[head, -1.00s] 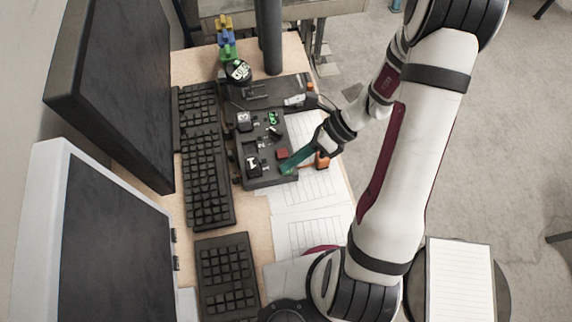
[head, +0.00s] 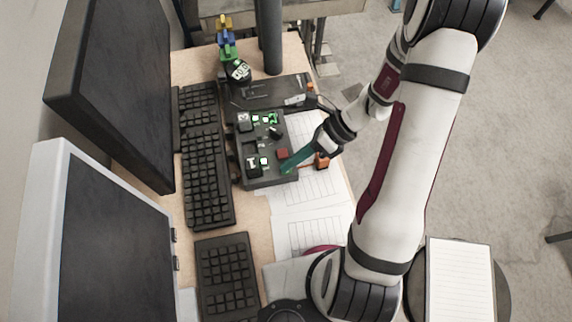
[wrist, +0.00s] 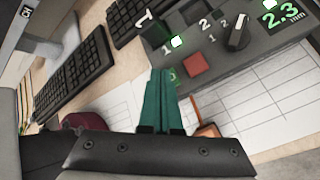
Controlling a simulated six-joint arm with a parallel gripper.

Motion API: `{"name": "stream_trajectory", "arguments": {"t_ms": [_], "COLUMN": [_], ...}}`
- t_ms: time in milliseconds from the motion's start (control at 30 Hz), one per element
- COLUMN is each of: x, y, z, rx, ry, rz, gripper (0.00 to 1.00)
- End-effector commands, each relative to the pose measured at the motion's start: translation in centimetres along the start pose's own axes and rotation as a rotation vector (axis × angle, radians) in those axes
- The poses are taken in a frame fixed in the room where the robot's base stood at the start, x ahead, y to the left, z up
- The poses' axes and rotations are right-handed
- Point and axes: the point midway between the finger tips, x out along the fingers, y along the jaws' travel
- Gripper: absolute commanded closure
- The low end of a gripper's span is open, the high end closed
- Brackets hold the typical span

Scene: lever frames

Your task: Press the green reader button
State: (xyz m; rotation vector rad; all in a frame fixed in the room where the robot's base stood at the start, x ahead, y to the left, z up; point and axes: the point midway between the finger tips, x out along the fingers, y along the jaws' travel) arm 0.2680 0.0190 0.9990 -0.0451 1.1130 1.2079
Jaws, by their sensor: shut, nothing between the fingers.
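The dark grey reader panel (head: 268,181) lies on the desk, with a red square button (head: 283,153) near its right edge. My gripper (head: 288,168) has teal fingers, shut and empty, angled down onto the panel's lower right corner, just below the red button. In the wrist view the shut fingertips (wrist: 160,72) meet the panel left of the red button (wrist: 195,66). A small green patch, seemingly the green button (wrist: 173,76), shows right beside the fingertips, mostly hidden by them. I cannot tell how far it is pressed in.
A black knob (wrist: 238,32) and a lit green display (wrist: 284,15) are on the panel. Keyboards (head: 207,180) and monitors (head: 115,90) stand to the left. Papers (head: 305,225) and an orange object (head: 322,161) lie right of the panel.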

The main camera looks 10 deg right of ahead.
Motion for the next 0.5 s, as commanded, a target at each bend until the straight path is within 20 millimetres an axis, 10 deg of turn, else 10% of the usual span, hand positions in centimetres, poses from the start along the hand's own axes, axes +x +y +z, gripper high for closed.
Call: {"name": "stream_trajectory", "arguments": {"t_ms": [500], "x": [-0.98], "y": [0.71], "z": [0.71], "rx": [0.000], "ry": [-0.001], "rz": [0.000], "gripper": [1.00]}}
